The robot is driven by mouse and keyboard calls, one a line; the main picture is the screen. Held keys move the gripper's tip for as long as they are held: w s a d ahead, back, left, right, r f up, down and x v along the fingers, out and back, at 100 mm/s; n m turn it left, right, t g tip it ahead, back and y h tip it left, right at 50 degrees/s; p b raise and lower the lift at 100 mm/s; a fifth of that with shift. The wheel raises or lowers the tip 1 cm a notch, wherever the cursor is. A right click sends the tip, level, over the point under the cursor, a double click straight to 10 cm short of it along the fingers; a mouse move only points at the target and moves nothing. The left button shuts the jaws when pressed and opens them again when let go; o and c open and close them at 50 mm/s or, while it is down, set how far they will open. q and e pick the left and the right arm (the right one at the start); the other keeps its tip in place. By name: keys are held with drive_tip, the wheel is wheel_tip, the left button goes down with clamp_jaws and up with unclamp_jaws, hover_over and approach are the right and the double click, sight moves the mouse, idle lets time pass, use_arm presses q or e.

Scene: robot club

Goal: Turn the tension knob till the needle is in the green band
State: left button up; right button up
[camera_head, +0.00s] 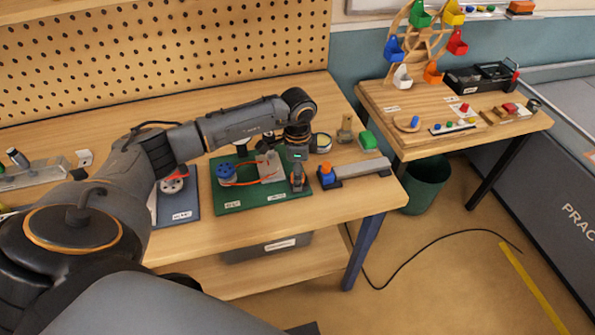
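A green board (258,196) lies on the wooden workbench. On it are a blue knob-like wheel (226,173), an orange cord or belt, and a light grey block (270,167). My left arm reaches across from the left, and my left gripper (297,180) points down over the board's right part. The fingertips are small and dark there, so their opening and any contact are unclear. A tension knob under the gripper cannot be made out, and neither can a needle or green band. My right gripper is not in view.
A blue board (178,208) with a round part lies left of the green board. A grey bar (362,168) and an orange-topped blue piece (327,174) lie to the right, with a green block (367,141) behind. The workbench's front strip is clear.

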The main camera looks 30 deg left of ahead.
use_arm(q)
drive_tip(key=c, duration=1.1)
drive_tip(key=shift+c, duration=0.2)
drive_tip(key=shift+m, duration=0.3)
drive_tip(key=m+b, duration=0.2)
drive_tip(key=m, duration=0.1)
drive_tip(key=shift+f, duration=0.1)
drive_tip(key=m+b, duration=0.1)
drive_tip(key=m, duration=0.3)
drive_tip(key=shift+b, duration=0.3)
drive_tip(key=m+b, duration=0.1)
drive_tip(key=m, duration=0.2)
drive_tip(key=shift+m+b, duration=0.95)
drive_tip(key=shift+m, duration=0.85)
